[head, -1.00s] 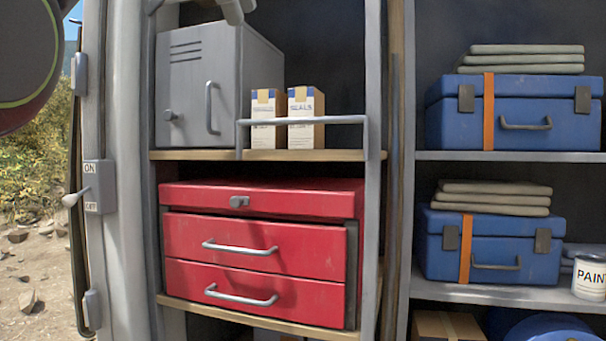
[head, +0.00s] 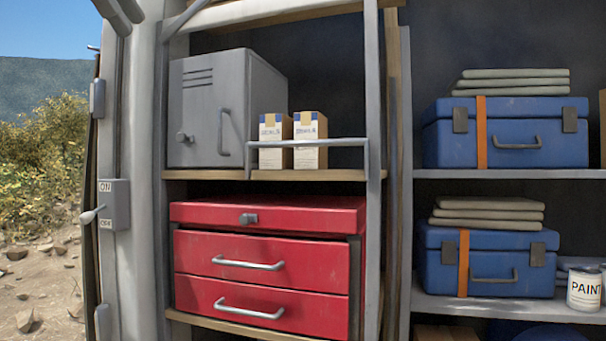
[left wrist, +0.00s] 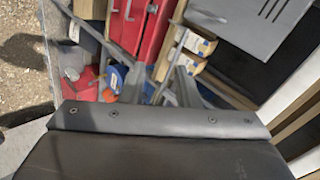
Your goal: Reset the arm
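Part of what looks like my left gripper (head: 121,14) shows as grey pieces at the top left edge of the head view, in front of the grey door post. Most of it is cut off by the frame. In the left wrist view a dark housing with a grey bolted plate fills the bottom, and grey bars stand beyond it. My right gripper is in neither view.
A grey locker (head: 215,105) and two seal boxes (head: 310,140) stand behind a rail (head: 330,142). Below is a red drawer cabinet (head: 260,265). Blue cases (head: 510,132) and a paint can (head: 584,288) fill the right shelves. A switch box (head: 114,205) is on the post.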

